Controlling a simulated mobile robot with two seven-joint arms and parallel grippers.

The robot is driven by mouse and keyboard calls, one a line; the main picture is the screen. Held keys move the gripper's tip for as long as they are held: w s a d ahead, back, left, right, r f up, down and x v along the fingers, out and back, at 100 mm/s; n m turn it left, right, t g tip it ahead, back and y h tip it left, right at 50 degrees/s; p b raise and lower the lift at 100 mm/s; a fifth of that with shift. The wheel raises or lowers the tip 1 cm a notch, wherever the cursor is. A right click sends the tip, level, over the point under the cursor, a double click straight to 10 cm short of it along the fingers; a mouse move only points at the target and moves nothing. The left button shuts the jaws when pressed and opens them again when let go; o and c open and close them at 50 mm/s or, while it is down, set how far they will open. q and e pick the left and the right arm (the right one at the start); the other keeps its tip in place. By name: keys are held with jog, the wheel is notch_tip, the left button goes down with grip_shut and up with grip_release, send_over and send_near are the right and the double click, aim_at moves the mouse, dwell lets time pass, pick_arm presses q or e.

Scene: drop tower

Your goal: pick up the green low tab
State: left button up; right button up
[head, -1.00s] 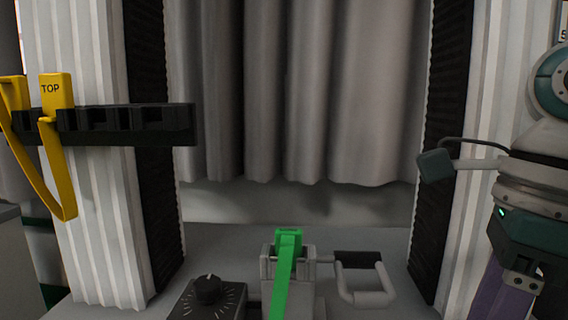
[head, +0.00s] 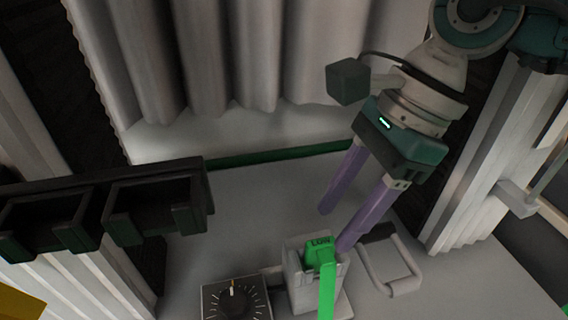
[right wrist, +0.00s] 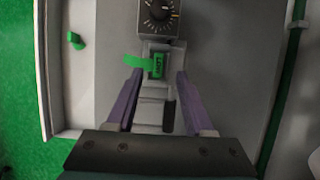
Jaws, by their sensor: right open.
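The green low tab (head: 321,254), with "LOW" on its top, sits in a light grey block holder (head: 300,286), and its green strap hangs down the front. In the right wrist view the tab (right wrist: 157,66) lies ahead of my fingertips, between their lines. My right gripper (head: 333,229) is open and empty, its two purple fingers pointing down just behind and above the tab. It also shows in the right wrist view (right wrist: 158,76). I see no contact with the tab. My left gripper is not in view.
A dial box (head: 236,299) stands left of the holder, and a grey handle (head: 394,268) is on its right. A black slotted rack (head: 104,211) juts in at the left. A curtain (head: 215,50) hangs behind.

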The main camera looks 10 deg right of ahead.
aim_at(324, 241)
jog(key=x, duration=0.4)
jog(key=shift+s, duration=0.2)
grip_shut()
dwell(0.3)
